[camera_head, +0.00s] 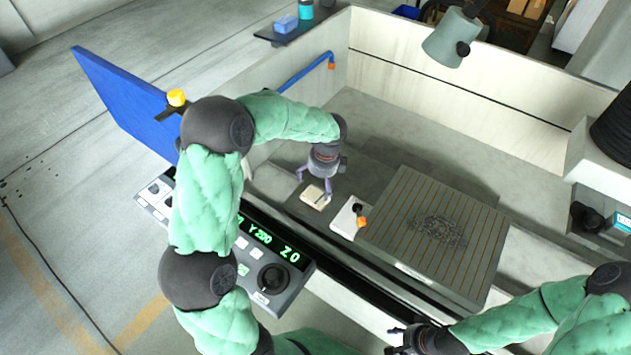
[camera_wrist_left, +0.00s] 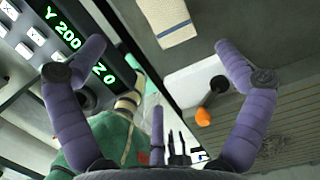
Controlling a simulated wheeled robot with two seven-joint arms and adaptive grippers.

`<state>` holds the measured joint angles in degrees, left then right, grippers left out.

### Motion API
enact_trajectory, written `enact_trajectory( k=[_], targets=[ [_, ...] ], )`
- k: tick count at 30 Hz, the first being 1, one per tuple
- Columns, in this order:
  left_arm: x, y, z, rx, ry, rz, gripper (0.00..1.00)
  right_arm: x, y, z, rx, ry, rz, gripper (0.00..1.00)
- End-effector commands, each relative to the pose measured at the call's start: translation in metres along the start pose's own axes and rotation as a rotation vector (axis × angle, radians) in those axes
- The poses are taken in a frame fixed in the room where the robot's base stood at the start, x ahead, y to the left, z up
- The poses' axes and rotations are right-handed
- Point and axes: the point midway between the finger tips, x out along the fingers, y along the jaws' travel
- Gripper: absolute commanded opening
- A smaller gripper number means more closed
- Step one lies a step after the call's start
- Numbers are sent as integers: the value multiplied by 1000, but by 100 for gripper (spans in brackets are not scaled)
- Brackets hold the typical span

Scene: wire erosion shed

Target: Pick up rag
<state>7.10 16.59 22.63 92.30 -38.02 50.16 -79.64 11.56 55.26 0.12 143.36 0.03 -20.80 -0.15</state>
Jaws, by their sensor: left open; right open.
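The rag (camera_head: 315,197) is a small beige folded cloth lying on the grey ledge inside the machine tank. It also shows at the top of the left wrist view (camera_wrist_left: 167,22), with a darker stripe near its lower edge. My left gripper (camera_head: 314,184) is open, with its purple fingers pointing down just above the rag; I cannot tell whether they touch it. In the left wrist view nothing is between the fingers, and the rag is beyond the tips. My right gripper (camera_head: 398,339) is open and empty at the bottom, outside the tank.
A white block (camera_head: 343,219) with a black knob and orange part is right of the rag. A slotted plate (camera_head: 432,228) lies further right. The control panel (camera_head: 270,268) with green digits is along the front. A blue panel (camera_head: 122,98) stands left.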

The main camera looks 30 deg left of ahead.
Motion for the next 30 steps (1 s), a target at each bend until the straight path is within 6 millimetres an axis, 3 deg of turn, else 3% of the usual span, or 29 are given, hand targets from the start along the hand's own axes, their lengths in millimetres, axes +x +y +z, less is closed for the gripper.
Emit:
enact_trajectory(
  k=[5,14,20,30],
  targets=[
    [10,1,0,-1,1,3,100,2,1,1,1,-2,0,47],
    [52,0,0,-2,1,2,100,10,4,0,1,-2,0,47],
    [63,0,1,-1,1,0,100,12,5,0,1,-1,0,47],
    [106,-1,4,-2,1,2,100,23,8,0,1,-1,0,47]
  ],
)
